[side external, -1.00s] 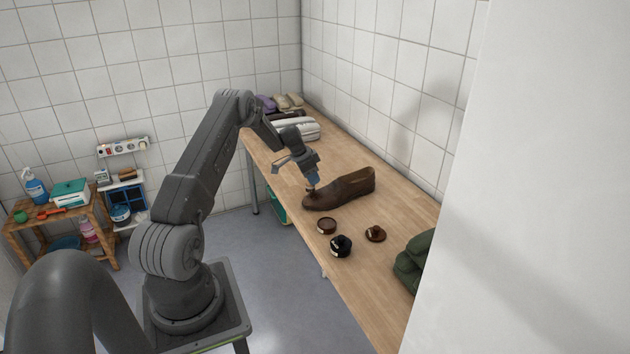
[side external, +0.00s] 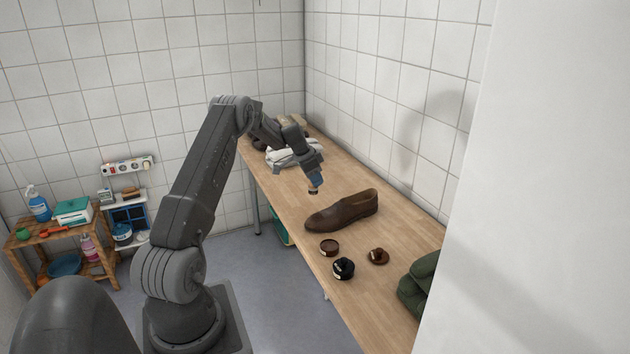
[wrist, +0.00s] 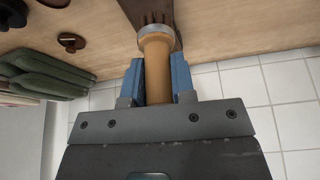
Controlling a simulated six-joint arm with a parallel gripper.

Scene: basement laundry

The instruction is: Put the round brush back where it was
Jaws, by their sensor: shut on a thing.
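My gripper (side external: 314,183) is shut on the round brush, above the bench and off the toe end of the brown shoe (side external: 343,211). In the wrist view, the brush's light wooden handle (wrist: 157,75) sits between the blue fingers of my gripper (wrist: 156,78), with a metal ferrule (wrist: 156,31) beyond. In the side view, the brush's dark tip (side external: 313,191) shows just below the fingers. The shoe lies on the wooden bench (side external: 285,192). In the wrist view, a brown shape behind the ferrule blends with the bristles.
A round brown tin (side external: 329,247), a black-topped jar (side external: 343,268) and a brown knobbed piece (side external: 378,256) stand near the shoe. Folded green cloth (side external: 418,280) lies at the near end, white cloth (side external: 292,155) at the far end. Bench between shoe and white cloth is clear.

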